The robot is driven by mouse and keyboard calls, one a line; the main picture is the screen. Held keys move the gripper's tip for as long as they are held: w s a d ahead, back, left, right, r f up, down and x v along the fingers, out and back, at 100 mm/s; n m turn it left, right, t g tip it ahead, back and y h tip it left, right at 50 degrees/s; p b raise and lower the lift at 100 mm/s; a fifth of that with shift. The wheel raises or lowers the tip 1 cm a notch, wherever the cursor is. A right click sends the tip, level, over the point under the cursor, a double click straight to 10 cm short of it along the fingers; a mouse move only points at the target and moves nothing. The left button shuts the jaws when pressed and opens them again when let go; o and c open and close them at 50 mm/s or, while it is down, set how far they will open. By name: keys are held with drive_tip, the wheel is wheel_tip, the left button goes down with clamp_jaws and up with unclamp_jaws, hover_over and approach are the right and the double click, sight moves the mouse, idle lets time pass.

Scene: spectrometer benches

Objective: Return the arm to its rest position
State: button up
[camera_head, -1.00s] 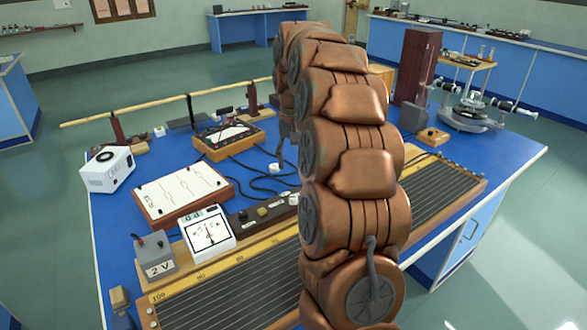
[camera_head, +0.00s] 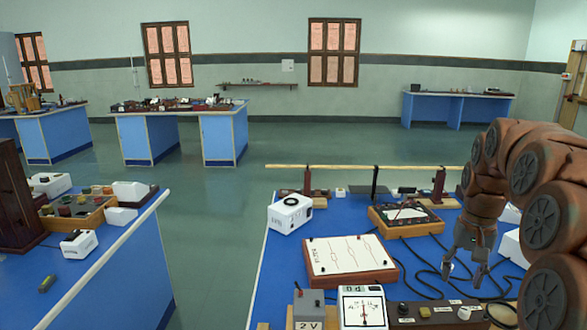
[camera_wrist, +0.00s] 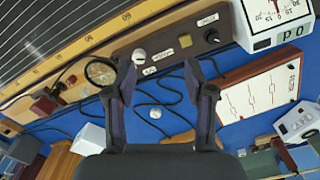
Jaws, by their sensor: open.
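My copper-brown arm reaches in from the right side of the head view. My gripper (camera_head: 465,270) hangs at its end with its fingers pointing down over the right part of the blue bench (camera_head: 275,262). In the wrist view my gripper (camera_wrist: 160,90) shows two dark fingers spread apart with nothing between them. Beyond the fingers are a small white knob (camera_wrist: 155,113), black cables and the blue bench top. I cannot tell the exact height of the fingertips above the bench.
A white circuit board (camera_head: 350,258), a white meter (camera_head: 362,306), a 2 V box (camera_head: 308,308) and a white box (camera_head: 290,213) stand left of my gripper. A long rod (camera_head: 370,167) crosses the bench's back. Open floor (camera_head: 205,240) separates it from the left bench (camera_head: 125,270).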

drive_tip(key=s+a+f+n+p, duration=0.1)
drive_tip(key=s+a, duration=0.5)
drive_tip(key=s, duration=0.3)
drive_tip(key=s+a+f+n+g+p, duration=0.1)
drive_tip(key=s+a+f+n, duration=0.1)
drive_tip(key=s+a, duration=0.4)
drive_tip(key=s+a+f+n+p, duration=0.1)
drive_tip(key=s+a, duration=0.6)
drive_tip(key=s, duration=0.7)
drive_tip(key=shift+f+n+g, duration=0.2)
drive_tip(key=shift+n+g, duration=0.1)
drive_tip(key=shift+n, duration=0.3)
drive_tip(key=shift+s+f, duration=0.25)
drive_tip(key=shift+s, duration=0.3)
drive_tip(key=shift+c, duration=0.2)
